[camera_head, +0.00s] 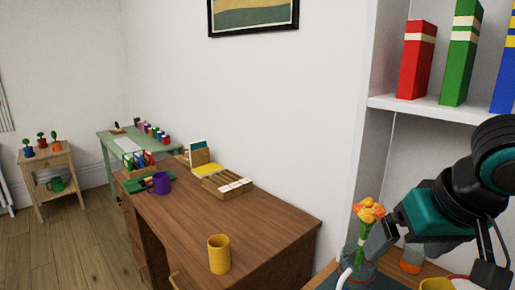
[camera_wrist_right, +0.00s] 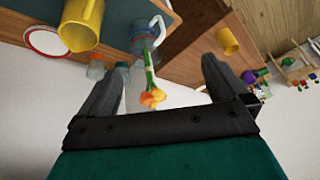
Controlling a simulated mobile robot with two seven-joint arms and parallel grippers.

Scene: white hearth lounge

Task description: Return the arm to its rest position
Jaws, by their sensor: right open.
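My right gripper (camera_head: 372,243) is at the lower right of the head view, beside a glass vase (camera_head: 352,256) with orange flowers (camera_head: 369,211). In the right wrist view its two fingers (camera_wrist_right: 158,75) stand wide apart. The flowers (camera_wrist_right: 152,97) show between the fingers there, with their stems in the vase (camera_wrist_right: 146,38). They look farther off than the fingertips, and I see nothing gripped. The right arm (camera_head: 455,200) is bent in front of the shelf. My left gripper is in neither view.
A brown desk (camera_head: 270,225) carries a yellow mug (camera_head: 219,254), a purple mug (camera_head: 160,183) and a wooden organizer (camera_head: 226,185). A shelf (camera_head: 440,106) with upright books is above the arm. A yellow jug (camera_wrist_right: 82,25) and a red-rimmed plate (camera_wrist_right: 44,39) show in the wrist view.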

